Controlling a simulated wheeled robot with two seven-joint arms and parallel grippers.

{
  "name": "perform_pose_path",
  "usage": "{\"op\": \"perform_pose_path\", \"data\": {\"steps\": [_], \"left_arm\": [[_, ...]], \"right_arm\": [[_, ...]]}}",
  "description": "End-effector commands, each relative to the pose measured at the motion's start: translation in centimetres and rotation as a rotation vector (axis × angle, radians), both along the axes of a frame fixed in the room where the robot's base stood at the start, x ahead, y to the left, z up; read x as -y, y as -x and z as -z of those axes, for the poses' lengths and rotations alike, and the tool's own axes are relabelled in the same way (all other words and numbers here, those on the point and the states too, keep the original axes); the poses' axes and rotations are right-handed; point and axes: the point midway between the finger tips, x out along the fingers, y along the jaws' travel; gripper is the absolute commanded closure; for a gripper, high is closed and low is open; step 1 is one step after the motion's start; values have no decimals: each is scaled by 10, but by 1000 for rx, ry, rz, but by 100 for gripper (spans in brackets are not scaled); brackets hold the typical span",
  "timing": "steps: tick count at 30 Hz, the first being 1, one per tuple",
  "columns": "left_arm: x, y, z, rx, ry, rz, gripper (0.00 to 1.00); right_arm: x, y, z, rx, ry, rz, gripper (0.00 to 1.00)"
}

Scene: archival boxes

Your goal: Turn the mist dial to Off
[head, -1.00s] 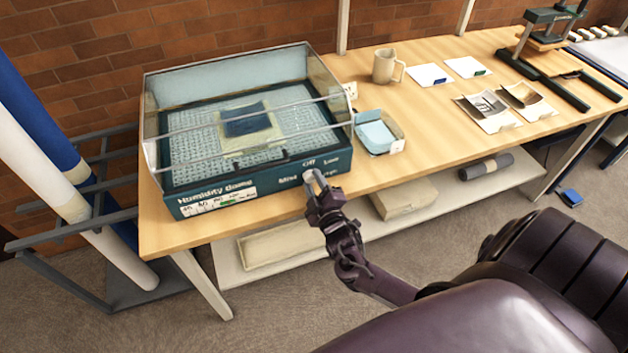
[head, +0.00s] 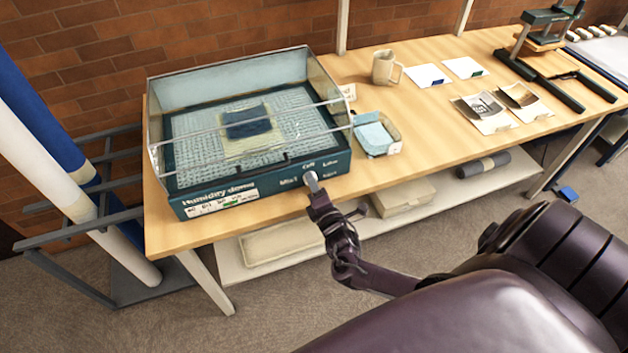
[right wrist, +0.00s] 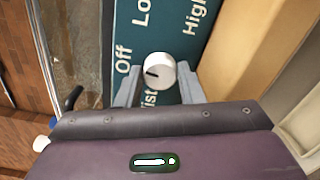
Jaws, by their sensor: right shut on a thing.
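The mist dial (right wrist: 160,70) is a pale round knob on the teal front panel of the humidity dome (head: 265,186). In the right wrist view its short black mark is on the knob's left side, facing roughly toward the printed word "Off" (right wrist: 122,60). "Lo..." and "High" are printed further round the panel. My right gripper (head: 313,184) is at the panel's right part, its fingers on either side of the dial and shut on it. In the head view the gripper covers much of the dial. My left gripper is not in view.
The clear-walled dome stands at the table's (head: 220,233) left end with a dark blue piece (head: 246,122) inside. A blue-lined tray (head: 374,135) and a mug (head: 384,68) are right of it. A rack with rolls (head: 60,165) stands at the left.

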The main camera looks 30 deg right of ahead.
Motion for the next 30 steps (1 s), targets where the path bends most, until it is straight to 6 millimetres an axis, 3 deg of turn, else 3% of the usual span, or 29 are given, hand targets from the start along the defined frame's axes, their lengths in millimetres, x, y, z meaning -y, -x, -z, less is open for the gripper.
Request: {"op": "perform_pose_path", "data": {"steps": [12, 26, 27, 30], "left_arm": [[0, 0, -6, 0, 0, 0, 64], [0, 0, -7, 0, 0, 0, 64], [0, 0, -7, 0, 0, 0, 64], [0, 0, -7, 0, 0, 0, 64]], "right_arm": [[0, 0, 0, -37, 151, 0, 89], [0, 0, 0, -40, 163, 0, 89], [0, 0, 0, -40, 163, 0, 65], [0, 0, 0, -40, 163, 0, 52]]}}
